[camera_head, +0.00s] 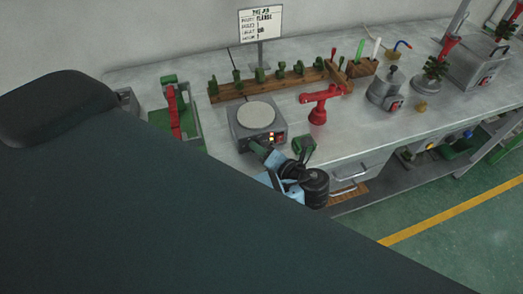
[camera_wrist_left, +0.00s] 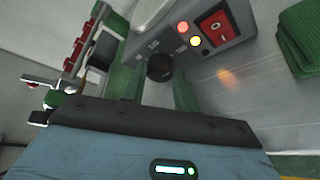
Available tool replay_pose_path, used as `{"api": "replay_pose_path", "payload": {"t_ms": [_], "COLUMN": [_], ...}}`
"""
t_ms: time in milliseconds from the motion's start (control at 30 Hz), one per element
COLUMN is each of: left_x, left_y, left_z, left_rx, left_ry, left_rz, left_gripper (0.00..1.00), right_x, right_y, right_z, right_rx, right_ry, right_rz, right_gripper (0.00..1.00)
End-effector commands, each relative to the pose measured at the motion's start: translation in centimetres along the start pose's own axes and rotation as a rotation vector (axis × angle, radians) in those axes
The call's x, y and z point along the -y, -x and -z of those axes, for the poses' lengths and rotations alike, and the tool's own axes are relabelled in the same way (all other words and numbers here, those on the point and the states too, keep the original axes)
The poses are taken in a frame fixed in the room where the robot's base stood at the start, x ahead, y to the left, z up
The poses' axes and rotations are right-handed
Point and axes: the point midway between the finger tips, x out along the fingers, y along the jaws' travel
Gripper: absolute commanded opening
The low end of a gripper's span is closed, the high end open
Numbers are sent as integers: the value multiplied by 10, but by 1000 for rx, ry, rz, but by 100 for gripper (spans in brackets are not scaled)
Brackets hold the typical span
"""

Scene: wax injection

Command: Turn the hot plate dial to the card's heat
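The hot plate (camera_head: 248,132) is a grey box with a pale round top, standing near the front edge of the bench. Its black dial (camera_wrist_left: 160,67) shows in the left wrist view, beside lit red and yellow lamps and a red switch. My left gripper (camera_head: 266,153) is at the front of the hot plate. In the left wrist view, the green fingers of the left gripper (camera_wrist_left: 157,82) are apart, with the dial showing between them. I cannot tell whether they touch it. The card (camera_head: 261,24) stands behind on a post; its heat line is too small to read. My right gripper is not in view.
A red fixture (camera_head: 319,101) stands farther right. A wooden rack (camera_head: 285,79) with green pieces runs behind. A green and red clamp (camera_head: 174,108) stands left.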

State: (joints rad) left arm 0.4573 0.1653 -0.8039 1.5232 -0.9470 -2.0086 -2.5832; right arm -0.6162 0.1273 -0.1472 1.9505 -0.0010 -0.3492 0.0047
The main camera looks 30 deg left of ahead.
Motion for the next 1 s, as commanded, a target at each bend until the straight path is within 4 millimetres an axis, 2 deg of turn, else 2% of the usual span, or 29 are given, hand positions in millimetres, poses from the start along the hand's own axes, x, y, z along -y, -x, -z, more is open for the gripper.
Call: {"api": "replay_pose_path", "payload": {"t_ms": [33, 133, 467, 1000], "left_x": [0, 0, 0, 1], "left_y": [0, 0, 3, 72], "left_z": [0, 0, 0, 0], "left_rx": [0, 0, 0, -1], "left_ry": [0, 0, 2, 1], "left_rz": [0, 0, 2, 2], "left_gripper": [37, 49, 49, 49], "right_x": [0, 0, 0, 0], "right_y": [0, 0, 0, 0], "right_z": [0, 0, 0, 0], "right_rx": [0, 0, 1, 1], "right_ry": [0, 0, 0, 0], "right_rz": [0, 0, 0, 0], "right_gripper": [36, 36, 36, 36]}}
